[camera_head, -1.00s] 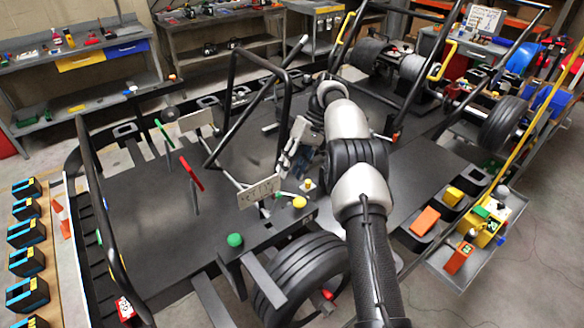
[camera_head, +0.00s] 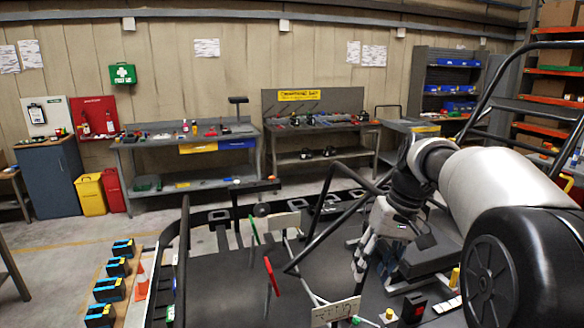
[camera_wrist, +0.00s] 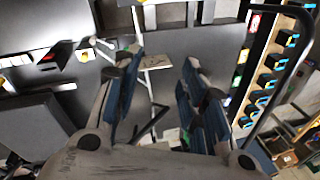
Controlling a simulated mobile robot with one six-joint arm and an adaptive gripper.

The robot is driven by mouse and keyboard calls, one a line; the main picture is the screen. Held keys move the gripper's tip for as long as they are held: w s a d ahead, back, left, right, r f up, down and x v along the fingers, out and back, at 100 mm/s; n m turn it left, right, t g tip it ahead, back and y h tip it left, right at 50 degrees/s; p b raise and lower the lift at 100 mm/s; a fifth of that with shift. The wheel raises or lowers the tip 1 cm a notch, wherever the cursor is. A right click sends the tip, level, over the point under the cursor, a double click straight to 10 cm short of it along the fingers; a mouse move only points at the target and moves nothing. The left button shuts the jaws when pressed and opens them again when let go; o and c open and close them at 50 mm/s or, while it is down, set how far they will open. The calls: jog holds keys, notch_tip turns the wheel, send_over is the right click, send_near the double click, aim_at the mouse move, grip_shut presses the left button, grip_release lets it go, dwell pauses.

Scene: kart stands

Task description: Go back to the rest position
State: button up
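My gripper (camera_head: 360,270) points down over the dark kart stand (camera_head: 235,300), in the right half of the head view. In the wrist view, my gripper (camera_wrist: 160,80) has its two blue-padded fingers spread apart, with nothing held between them. A pale plate (camera_wrist: 155,62) shows beyond the gap between the fingers; I cannot tell its distance. In the head view a lettered pale plate (camera_head: 336,311) stands below the gripper, apart from it. My arm comes in from the right and hides part of the stand.
Black tubular bars (camera_head: 325,235) rise close to the left of my gripper. A red upright piece (camera_head: 271,275) and a green one (camera_head: 254,229) stand on the kart stand. Workbenches (camera_head: 190,150) line the back wall. Batteries (camera_head: 110,289) and an orange cone (camera_head: 141,280) are at left.

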jog(key=s+a+r+t+h, duration=0.1)
jog(key=s+a+t+h, duration=0.15)
jog(key=s, duration=1.85)
jog(key=s+f+t, duration=0.1)
jog(key=s+f, duration=0.3)
jog(key=s, duration=0.3)
jog(key=shift+s+a+f, duration=0.15)
jog(key=shift+f, duration=0.2)
jog(key=shift+t, duration=0.25)
